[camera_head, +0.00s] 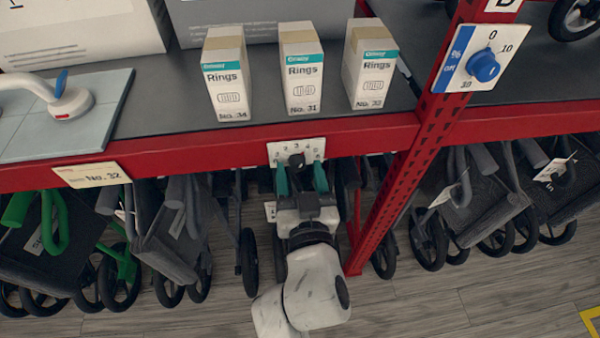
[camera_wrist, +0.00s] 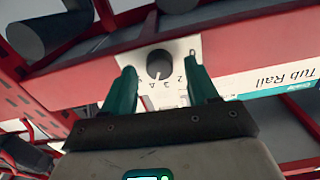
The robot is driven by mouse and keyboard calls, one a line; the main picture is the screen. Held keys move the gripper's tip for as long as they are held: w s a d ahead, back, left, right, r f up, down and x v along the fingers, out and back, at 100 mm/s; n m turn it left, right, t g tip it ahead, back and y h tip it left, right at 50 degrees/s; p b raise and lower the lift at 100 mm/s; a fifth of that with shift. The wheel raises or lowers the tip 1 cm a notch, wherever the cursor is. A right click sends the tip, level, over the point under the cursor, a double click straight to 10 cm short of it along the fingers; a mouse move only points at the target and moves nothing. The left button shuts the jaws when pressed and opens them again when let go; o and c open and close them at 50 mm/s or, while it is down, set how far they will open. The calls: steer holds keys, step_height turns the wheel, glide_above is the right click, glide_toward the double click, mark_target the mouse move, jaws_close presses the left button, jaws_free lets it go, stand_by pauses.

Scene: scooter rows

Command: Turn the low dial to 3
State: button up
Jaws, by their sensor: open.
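The low dial is a black round knob (camera_head: 297,160) on a white number plate (camera_head: 279,151) fixed to the front of the red shelf beam. In the wrist view the knob (camera_wrist: 159,64) shows from close by, with numbers upside down along the plate's lower edge. A small light mark on the knob's lower side points towards the numbers, but I cannot tell exactly which one. My gripper (camera_head: 300,174) is open in front of the plate. In the wrist view its two green fingers (camera_wrist: 161,72) stand on either side of the knob, apart from it.
A second, blue dial (camera_head: 484,66) sits on a plate on the red upright (camera_head: 428,115), right of my arm. Ring boxes (camera_head: 302,75) stand on the shelf above. Folded rollators (camera_head: 170,235) fill the space below, close on both sides of my arm.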

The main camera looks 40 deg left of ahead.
steer(key=shift+c, duration=0.2)
steer(key=c, duration=1)
steer(key=shift+s+n+p, duration=0.1)
steer(key=shift+n+p, duration=0.35)
steer(key=shift+n, duration=2.45)
steer(key=o, duration=1)
steer(key=shift+o, duration=0.2)
